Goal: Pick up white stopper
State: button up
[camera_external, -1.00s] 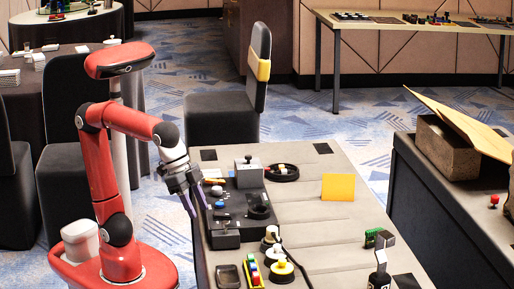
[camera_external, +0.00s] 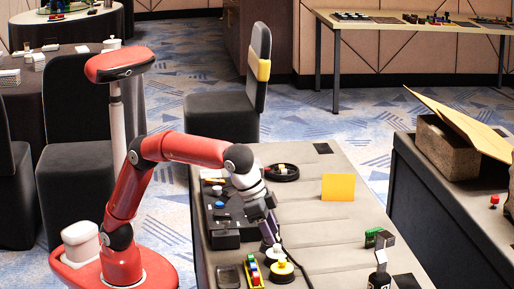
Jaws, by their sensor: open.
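My gripper (camera_external: 269,231) points down over the front left part of the near table (camera_external: 325,240), and its jaws are open. Its fingers are just above a small white round piece (camera_external: 275,253), which may be the white stopper. I cannot tell whether the fingertips touch it. A yellow-topped round piece with a pale rim (camera_external: 282,270) stands just in front of it. A small white round cap (camera_external: 214,180) lies farther back on the left side. My gripper and wrist hide part of the dark block there.
A tray with coloured pieces (camera_external: 253,272) and a dark dish (camera_external: 228,277) are at the front left. A black cable runs beside my gripper. The table's right middle is clear.

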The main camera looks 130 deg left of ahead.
aim_at(277, 245)
jog(key=x, duration=0.4)
jog(key=shift+s+a+f, duration=0.1)
jog(key=shift+a+f, duration=0.05)
jog(key=shift+a, duration=0.05)
jog(key=shift+c, duration=0.5)
grip_shut()
